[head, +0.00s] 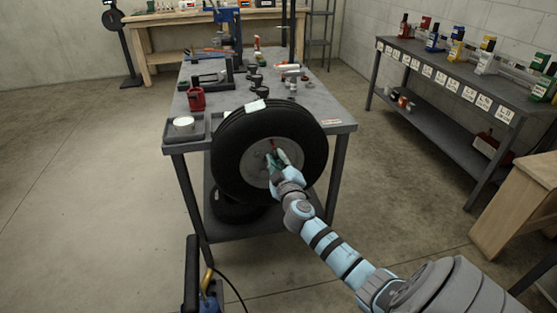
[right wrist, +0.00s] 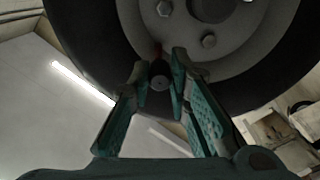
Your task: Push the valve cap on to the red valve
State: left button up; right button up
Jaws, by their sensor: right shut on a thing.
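A black tyre on a grey wheel (head: 258,165) stands upright at the front edge of the grey workbench. A small red part, apparently the red valve (head: 272,144), shows on the wheel face just by my right gripper (head: 275,157). In the right wrist view my right gripper (right wrist: 160,80) is shut on a small dark round valve cap (right wrist: 159,82), with its fingers on both sides. The cap is close to the wheel rim (right wrist: 232,55). A faint reddish spot shows just behind it; I cannot tell whether they touch. My left gripper is out of view.
The workbench (head: 318,107) also holds a grey tray (head: 170,131) with a white round item, a red container (head: 196,99) and several small dark parts. Another tyre (head: 235,209) lies on its lower shelf. A labelled shelf unit (head: 448,67) stands right. Floor left is clear.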

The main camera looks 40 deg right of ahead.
aim_at(278, 158)
dwell(0.8)
jog(key=shift+b+x, duration=1)
jog(key=shift+x, duration=0.5)
jog(key=o, duration=0.9)
jog(key=shift+d, duration=0.15)
jog(key=shift+c, duration=0.2)
jog(key=v, duration=1.2)
